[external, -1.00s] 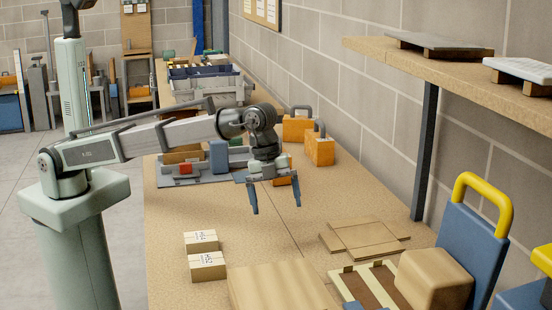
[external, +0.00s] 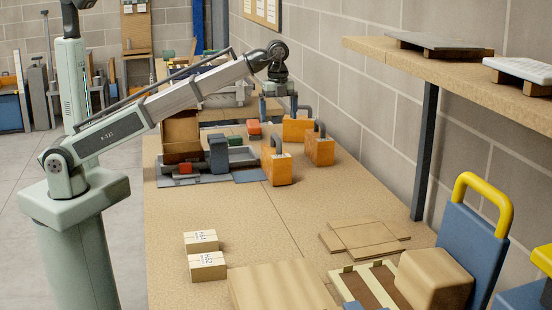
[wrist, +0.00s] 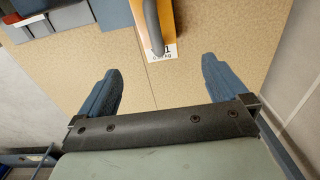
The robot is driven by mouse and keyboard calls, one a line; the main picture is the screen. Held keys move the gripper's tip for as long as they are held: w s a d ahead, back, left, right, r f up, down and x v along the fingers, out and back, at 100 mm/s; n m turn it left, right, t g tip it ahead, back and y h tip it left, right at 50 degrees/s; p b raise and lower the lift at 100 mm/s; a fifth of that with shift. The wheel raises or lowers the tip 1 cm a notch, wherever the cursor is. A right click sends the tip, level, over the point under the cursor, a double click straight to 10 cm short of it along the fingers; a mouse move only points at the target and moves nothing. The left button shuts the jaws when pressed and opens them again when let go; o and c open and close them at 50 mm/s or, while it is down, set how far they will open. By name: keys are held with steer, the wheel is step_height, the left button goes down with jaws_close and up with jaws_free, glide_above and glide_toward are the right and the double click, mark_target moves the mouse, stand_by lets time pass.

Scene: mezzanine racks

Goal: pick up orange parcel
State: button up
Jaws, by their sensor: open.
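Several orange parcels with dark grey handles stand on the workbench (external: 230,215) in the external view: a front one (external: 279,170), a right one (external: 320,151) and a rear one (external: 296,131). My gripper (external: 279,108) is open and empty, pointing down above the bench, near and behind this group. In the wrist view, one orange parcel (wrist: 181,22) with a grey handle and white label shows at the top edge, beyond the gap between my open fingers (wrist: 160,68). I cannot tell which parcel this is. The rest of it is cut off.
A grey fixture (external: 240,156) with a red block (external: 185,168) stands left of the parcels. Two small cartons (external: 207,267) sit near the bench's left edge. A block wall (external: 370,140) bounds the right. The bench middle is clear.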

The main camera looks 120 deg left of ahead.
mark_target(276, 156)
steer(key=shift+s+a+r, duration=0.15)
steer(key=shift+s+a, duration=0.65)
steer(key=shift+s, duration=0.15)
steer(key=shift+s+a+f, duration=0.1)
steer(key=shift+f, duration=0.25)
step_height(276, 156, down, 13)
steer(key=shift+r, duration=0.1)
jaws_close()
stand_by(0.5)
